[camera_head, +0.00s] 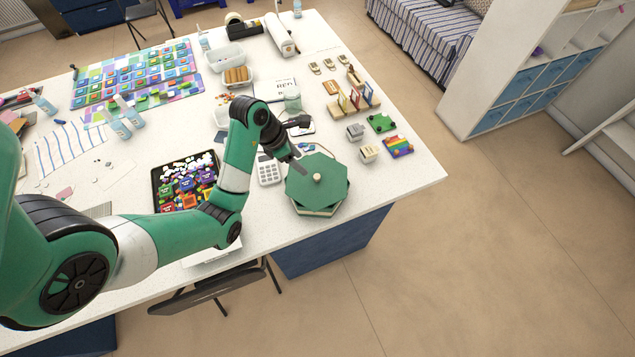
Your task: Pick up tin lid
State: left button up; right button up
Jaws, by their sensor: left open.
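The tin lid appears to be the green octagonal lid (325,187) with a pale round knob at its centre. It lies on a low octagonal body (318,211) near the table's front right edge. My left gripper (303,146) is dark and open, just behind and to the left of the knob. One finger overlaps the lid's back left part in the picture; I cannot tell whether it touches. The other finger points right, farther back. The lid is not held. My right gripper is out of view.
A white calculator (269,173) lies left of the lid. A glass jar (292,99) stands behind my left gripper. Small blocks (369,153) and a rainbow piece (398,146) lie to the right. A black tray (156,186) of coloured pieces is at left. The table's right corner is clear.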

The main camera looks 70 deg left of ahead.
pick_arm(q)
jog(key=b, duration=0.7)
send_near(317, 176)
jog(key=x, duration=0.3)
jog(key=shift+s+d+f, duration=0.1)
jog(key=shift+s+f, duration=0.1)
jog(key=shift+s, duration=0.1)
jog(key=shift+w+f, duration=0.1)
jog(key=shift+f, duration=0.05)
jog(key=b+x, duration=0.1)
jog(key=x, duration=0.4)
jog(key=shift+w, duration=0.2)
grip_shut()
